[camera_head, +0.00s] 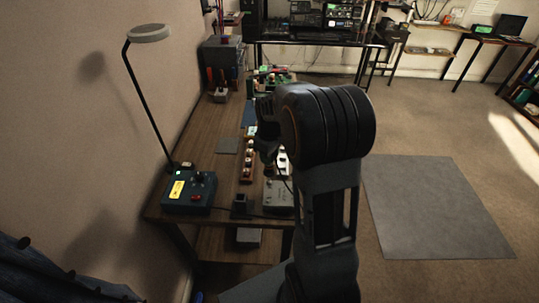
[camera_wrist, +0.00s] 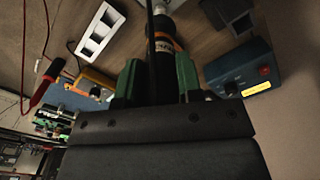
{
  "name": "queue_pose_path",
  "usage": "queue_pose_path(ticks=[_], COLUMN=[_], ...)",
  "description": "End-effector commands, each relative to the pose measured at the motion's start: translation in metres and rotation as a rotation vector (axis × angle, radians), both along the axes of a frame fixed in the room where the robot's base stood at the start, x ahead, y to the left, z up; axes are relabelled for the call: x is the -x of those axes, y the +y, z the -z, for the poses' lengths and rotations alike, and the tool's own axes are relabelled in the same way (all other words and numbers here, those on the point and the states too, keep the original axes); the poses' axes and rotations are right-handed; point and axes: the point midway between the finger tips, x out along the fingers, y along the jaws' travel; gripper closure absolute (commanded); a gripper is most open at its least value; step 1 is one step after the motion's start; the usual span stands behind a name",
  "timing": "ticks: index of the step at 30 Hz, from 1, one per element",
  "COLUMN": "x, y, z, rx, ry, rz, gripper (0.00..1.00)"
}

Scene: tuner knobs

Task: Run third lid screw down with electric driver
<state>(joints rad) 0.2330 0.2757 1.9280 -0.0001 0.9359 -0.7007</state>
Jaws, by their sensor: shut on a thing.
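My gripper (camera_wrist: 159,78) is shut on the electric driver (camera_wrist: 163,48), a dark round body with an orange band, between its two green-padded fingers. The driver's metal front end runs out of the top of the wrist view, so its tip is hidden. No lid screw can be made out.
A blue box with a yellow label (camera_head: 190,192) stands at the bench's near left, beside a lamp (camera_head: 149,34). A white slotted tray (camera_wrist: 100,32), an orange-edged meter (camera_wrist: 96,84) and a red probe (camera_wrist: 46,82) lie around the driver. A dark block (camera_head: 241,204) sits near the front edge.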

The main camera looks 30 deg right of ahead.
Motion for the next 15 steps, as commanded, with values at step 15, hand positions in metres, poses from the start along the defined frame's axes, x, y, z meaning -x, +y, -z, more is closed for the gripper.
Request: queue_pose_path(ticks=[15], x=[0.000], y=[0.000], z=[-0.031], rx=[0.000], ry=[0.001], rz=[0.000], gripper=[0.90])
